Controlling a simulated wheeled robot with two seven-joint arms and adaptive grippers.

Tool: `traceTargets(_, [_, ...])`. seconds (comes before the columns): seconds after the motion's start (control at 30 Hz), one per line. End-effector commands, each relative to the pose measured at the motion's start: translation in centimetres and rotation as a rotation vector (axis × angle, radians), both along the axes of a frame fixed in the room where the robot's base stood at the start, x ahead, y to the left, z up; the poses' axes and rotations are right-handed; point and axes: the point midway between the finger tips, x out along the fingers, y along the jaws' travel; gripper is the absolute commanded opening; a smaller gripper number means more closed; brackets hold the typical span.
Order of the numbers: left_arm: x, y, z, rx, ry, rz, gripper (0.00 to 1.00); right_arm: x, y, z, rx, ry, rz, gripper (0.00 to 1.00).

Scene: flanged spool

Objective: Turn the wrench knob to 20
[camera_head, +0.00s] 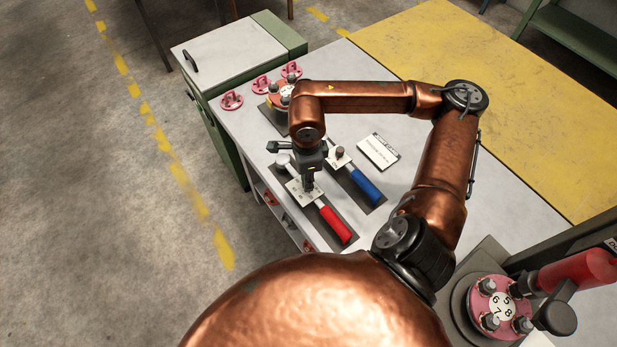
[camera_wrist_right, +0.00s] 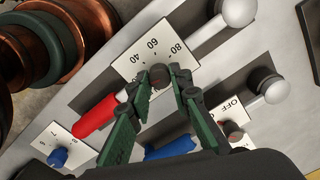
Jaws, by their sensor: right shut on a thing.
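A torque wrench with a red handle (camera_head: 335,225) lies on the table in the head view; its red handle also shows in the right wrist view (camera_wrist_right: 97,117). A white scale plate (camera_wrist_right: 135,62) on it carries 40, 60 and 80. A small dark round knob (camera_wrist_right: 160,76) stands on that plate. My right gripper (camera_head: 309,187) reaches down onto the plate from above. In the right wrist view its green fingers (camera_wrist_right: 164,82) are shut on the knob, one on each side. The knob's pointer and setting cannot be read. My left gripper is not in view.
A blue-handled wrench (camera_head: 366,186) lies close beside the red one, with an OFF plate (camera_wrist_right: 233,108). A white card (camera_head: 378,152) lies behind. Pink flanged parts (camera_head: 262,84) stand at the far left corner. A pink numbered flange (camera_head: 502,306) is at the lower right.

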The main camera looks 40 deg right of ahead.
Motion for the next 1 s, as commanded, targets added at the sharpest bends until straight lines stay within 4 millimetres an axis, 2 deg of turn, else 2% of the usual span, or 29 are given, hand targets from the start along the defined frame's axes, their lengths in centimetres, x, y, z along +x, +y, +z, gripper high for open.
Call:
traceTargets(0.4, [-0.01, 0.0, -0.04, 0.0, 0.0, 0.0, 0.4, -0.02, 0.06, 0.01, 0.001, 0.0, 0.007, 0.0])
traceTargets(0.43, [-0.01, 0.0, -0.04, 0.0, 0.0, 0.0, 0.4, -0.02, 0.06, 0.01, 0.001, 0.0, 0.007, 0.2])
traceTargets(0.67, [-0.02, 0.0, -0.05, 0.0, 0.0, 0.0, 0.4, -0.02, 0.03, 0.01, 0.001, 0.0, 0.006, 0.36])
traceTargets(1.0, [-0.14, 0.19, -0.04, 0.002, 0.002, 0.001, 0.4, 0.01, 0.01, 0.34, 0.001, 0.0, 0.005, 0.37])
